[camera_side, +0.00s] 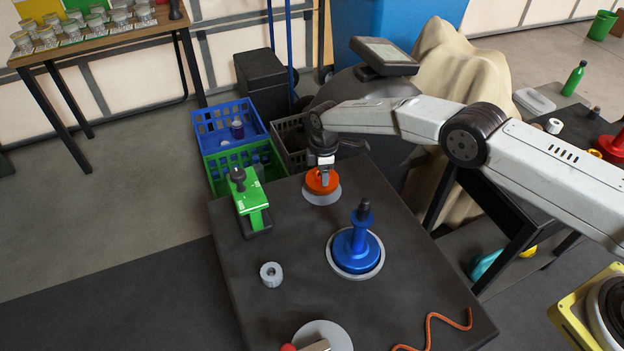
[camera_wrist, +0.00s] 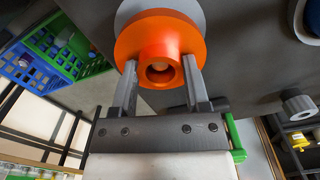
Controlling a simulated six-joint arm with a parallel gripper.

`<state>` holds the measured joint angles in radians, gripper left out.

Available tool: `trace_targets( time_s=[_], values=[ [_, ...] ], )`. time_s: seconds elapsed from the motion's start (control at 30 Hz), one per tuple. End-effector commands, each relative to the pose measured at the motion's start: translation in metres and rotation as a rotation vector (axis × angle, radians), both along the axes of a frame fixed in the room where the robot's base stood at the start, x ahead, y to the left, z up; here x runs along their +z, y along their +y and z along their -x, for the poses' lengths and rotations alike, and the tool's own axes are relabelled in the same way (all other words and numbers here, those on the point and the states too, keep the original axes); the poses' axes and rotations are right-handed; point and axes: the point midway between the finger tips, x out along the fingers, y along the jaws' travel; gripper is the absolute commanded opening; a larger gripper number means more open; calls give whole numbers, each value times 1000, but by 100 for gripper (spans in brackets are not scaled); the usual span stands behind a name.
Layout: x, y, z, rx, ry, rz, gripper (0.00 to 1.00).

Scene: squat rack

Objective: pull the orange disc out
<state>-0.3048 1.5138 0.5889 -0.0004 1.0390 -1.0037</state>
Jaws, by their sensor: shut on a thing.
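The orange disc (camera_side: 322,182) is at the back of the dark table, above a pale round base (camera_side: 322,196). In the wrist view the disc (camera_wrist: 160,38) shows a raised hub with a hole, and a pale base (camera_wrist: 128,12) shows behind it. My gripper (camera_side: 324,168) comes down on the disc from above. In the wrist view the two fingers of my gripper (camera_wrist: 160,75) are on either side of the hub, shut on it. I cannot tell whether the disc touches its base.
A blue stand (camera_side: 356,248) on a pale round base is right of the disc. A green tool (camera_side: 252,206) stands at the left edge. A grey ring (camera_side: 271,274) and an orange cord (camera_side: 436,326) lie nearer. Blue (camera_side: 207,127) and green (camera_side: 216,163) crates are beyond the table.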

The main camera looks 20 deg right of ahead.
Motion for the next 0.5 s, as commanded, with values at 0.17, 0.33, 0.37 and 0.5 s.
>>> trace_targets(
  time_s=[0.17, 0.33, 0.37, 0.5],
  values=[
    [4, 0, -2, 0, -6, -2, 0],
    [6, 1, -2, 0, -6, -2, 0],
    [6, 1, -2, 0, -6, -2, 0],
    [8, 1, -2, 0, -6, -2, 0]
  ],
)
